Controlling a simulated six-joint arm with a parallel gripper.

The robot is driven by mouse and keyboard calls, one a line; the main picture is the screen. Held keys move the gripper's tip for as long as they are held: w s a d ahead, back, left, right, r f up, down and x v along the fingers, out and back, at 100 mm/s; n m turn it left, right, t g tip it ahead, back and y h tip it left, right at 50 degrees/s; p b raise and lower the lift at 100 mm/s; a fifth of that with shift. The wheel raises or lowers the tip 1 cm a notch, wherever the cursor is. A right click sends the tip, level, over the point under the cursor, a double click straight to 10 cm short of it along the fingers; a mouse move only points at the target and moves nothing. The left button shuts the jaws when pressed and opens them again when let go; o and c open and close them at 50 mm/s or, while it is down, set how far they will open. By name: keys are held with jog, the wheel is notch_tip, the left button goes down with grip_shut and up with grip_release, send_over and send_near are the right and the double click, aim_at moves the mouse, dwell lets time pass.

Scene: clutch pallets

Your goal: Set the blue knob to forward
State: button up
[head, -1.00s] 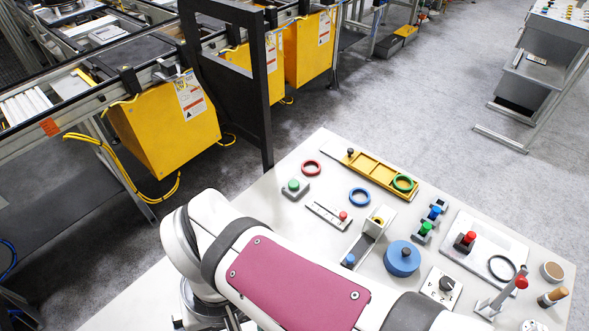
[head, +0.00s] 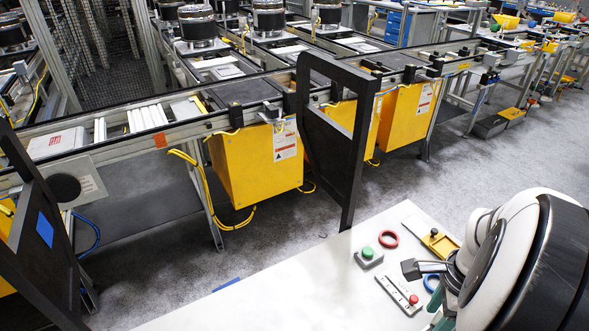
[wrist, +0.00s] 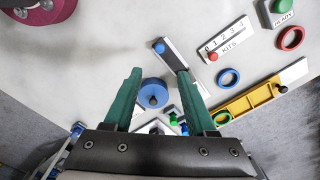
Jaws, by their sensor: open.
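Several blue parts show in the wrist view, and I cannot tell for sure which is the blue knob. A small blue knob (wrist: 160,47) sits at the end of a pale narrow channel. A blue disc (wrist: 152,93) with a dark centre post lies between my fingers in the picture. A small blue cap (wrist: 185,130) stands beside a green one (wrist: 174,117), partly hidden by my gripper. My gripper (wrist: 156,73) is open and empty above the bench, its green fingers apart. In the head view my arm hides these blue parts.
The slider panel (head: 398,294) with a red knob, the green button (head: 367,253), red ring (head: 388,239), blue ring (head: 432,283) and yellow tray (head: 440,243) share the bench. The bench (head: 300,285) is mostly clear at left. A dark frame (head: 337,150) stands behind it.

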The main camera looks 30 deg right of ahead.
notch_tip(320, 180, down, 13)
jog(key=shift+r, duration=0.1)
grip_shut()
dwell(1.4)
